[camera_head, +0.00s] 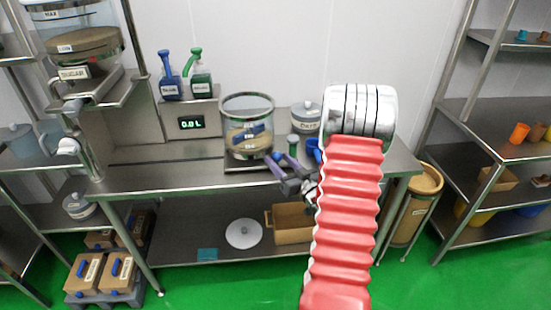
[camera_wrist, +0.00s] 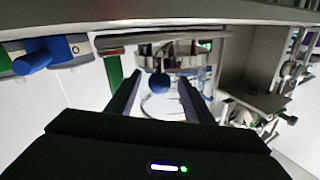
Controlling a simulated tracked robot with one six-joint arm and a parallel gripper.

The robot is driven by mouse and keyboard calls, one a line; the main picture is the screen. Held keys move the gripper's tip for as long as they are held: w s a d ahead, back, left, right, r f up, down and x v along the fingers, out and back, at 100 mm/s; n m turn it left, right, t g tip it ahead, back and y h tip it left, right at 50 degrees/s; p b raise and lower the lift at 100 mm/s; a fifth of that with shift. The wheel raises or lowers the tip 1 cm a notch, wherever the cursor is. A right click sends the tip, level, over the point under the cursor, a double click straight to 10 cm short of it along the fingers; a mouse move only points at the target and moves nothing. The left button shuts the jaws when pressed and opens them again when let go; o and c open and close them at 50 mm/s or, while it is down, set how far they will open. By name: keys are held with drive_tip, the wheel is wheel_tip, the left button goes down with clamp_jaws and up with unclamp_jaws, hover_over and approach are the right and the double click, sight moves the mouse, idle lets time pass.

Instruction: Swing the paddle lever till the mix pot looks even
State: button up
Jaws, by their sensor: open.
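The clear mix pot (camera_head: 247,108) stands on the bench in the head view, with tan and brown contents in its lower half. A blue part with a pale label shows at the pot, around mid height. My gripper (camera_head: 281,160) is at the pot's lower right, partly hidden behind my red arm sleeve. In the wrist view my gripper (camera_wrist: 160,77) is open. A round blue knob (camera_wrist: 160,83), perhaps the paddle lever's end, appears between the two dark fingers. I cannot tell whether they touch it.
A display (camera_head: 191,123) reads 0.0 L, with blue and green dispensers (camera_head: 201,85) above it. A lidded grey pot (camera_head: 306,116) and a green-topped item (camera_head: 294,143) stand close to my gripper. A bin (camera_head: 424,185) stands right of the bench (camera_head: 140,180).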

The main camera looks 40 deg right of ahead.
drive_tip(key=shift+w+d, duration=0.2)
drive_tip(key=shift+w, duration=1.1)
drive_tip(key=shift+c, duration=0.2)
